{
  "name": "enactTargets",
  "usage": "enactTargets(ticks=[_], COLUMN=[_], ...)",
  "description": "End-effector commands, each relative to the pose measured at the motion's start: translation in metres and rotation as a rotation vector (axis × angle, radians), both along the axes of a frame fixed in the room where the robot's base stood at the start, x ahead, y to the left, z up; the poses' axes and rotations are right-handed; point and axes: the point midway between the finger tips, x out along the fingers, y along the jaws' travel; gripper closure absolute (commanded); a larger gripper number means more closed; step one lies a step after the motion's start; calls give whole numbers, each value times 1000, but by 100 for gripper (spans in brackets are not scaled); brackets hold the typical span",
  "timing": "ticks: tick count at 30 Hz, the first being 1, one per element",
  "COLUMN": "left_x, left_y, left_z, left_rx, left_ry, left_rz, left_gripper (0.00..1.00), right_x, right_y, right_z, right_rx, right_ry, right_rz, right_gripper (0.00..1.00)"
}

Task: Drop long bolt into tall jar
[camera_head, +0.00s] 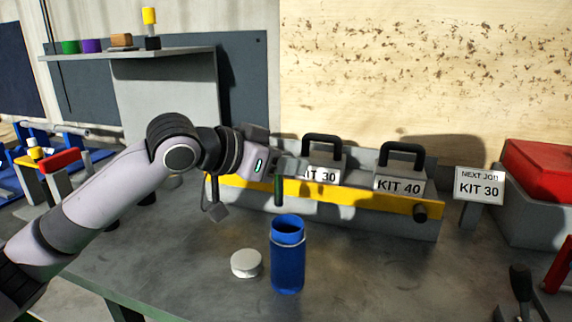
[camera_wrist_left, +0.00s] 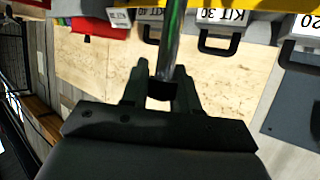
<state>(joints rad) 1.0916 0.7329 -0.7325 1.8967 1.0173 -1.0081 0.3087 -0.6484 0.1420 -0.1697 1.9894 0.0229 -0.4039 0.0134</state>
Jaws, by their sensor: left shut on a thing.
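The long bolt (camera_head: 279,190) is a thin rod with a green stretch, hanging about upright below my left gripper (camera_head: 285,168). The gripper is shut on it; in the left wrist view the grey rod (camera_wrist_left: 170,48) runs out from between the two dark fingers (camera_wrist_left: 161,88). The tall jar (camera_head: 288,262) is a blue cylinder standing upright on the bench, its mouth open and a pale ring below the rim. The bolt is above the jar and slightly left of its centre in the head view, apart from it. My right gripper is not in view.
A round pale lid (camera_head: 246,263) lies left of the jar. Behind stands a grey rack with a yellow front bar (camera_head: 350,195) and kit boxes, one marked KIT 40 (camera_head: 399,186). A sign (camera_head: 479,187) and a red box (camera_head: 540,170) are at right.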

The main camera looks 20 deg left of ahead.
Motion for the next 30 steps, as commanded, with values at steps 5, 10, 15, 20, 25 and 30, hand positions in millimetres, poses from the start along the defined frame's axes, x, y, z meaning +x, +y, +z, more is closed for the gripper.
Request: enactTargets(ticks=[5,10,15,20,25,30], left_x=[0,0,0,0,0,0], left_y=[0,0,0,0,0,0], left_z=[-18,-23,-24,-23,-23,-24], left_rx=[-1,-1,-1,-1,-1,-1], left_ry=[-3,-3,-2,-2,-2,-2], left_rz=[1,1,1,1,1,1], left_gripper=[100,100,100,100,41,41], right_x=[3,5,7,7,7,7], right_y=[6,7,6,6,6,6], right_z=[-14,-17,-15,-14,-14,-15], right_rx=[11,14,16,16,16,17], right_ry=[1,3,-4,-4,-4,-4], right_rz=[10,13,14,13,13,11], right_gripper=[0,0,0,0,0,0])
